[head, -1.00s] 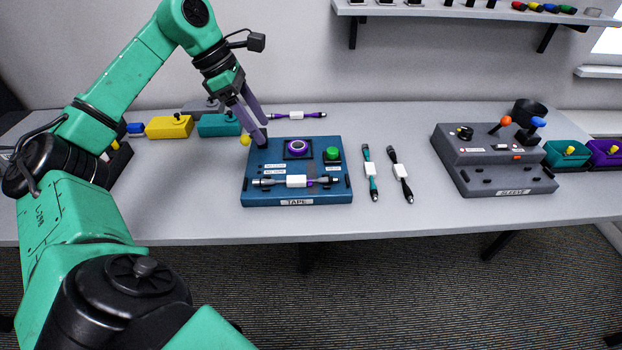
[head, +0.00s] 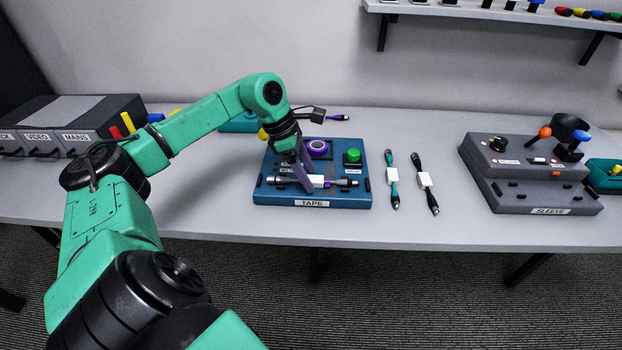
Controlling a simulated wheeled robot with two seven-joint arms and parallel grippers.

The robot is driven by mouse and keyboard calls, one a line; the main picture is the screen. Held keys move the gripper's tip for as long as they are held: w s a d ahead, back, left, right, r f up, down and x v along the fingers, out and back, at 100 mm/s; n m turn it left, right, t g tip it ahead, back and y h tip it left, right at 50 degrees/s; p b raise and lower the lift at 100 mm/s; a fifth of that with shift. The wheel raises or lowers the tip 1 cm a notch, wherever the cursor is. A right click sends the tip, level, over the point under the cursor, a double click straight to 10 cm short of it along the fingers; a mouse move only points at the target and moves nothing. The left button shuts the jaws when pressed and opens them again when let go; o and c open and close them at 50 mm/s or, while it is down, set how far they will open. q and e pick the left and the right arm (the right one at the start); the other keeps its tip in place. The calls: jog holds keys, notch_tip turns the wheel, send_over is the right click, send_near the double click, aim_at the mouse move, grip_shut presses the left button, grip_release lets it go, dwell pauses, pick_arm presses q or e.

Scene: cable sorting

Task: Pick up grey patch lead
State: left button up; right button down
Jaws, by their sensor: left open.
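My left gripper (head: 307,187) is open, pointing down over the left part of this lead. Its lavender fingers hide part of the lead and station, and I cannot tell whether they touch the lead. My right gripper is not in view.
A teal lead (head: 393,182) and a black lead (head: 425,181) lie right of the station. A purple lead (head: 337,117) lies behind, partly hidden. The grey SLEEVE station (head: 530,172) stands at right. Labelled grey boxes (head: 70,112) stand at left.

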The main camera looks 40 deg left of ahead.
pick_arm(q)
jog(key=shift+f, duration=0.25)
grip_shut()
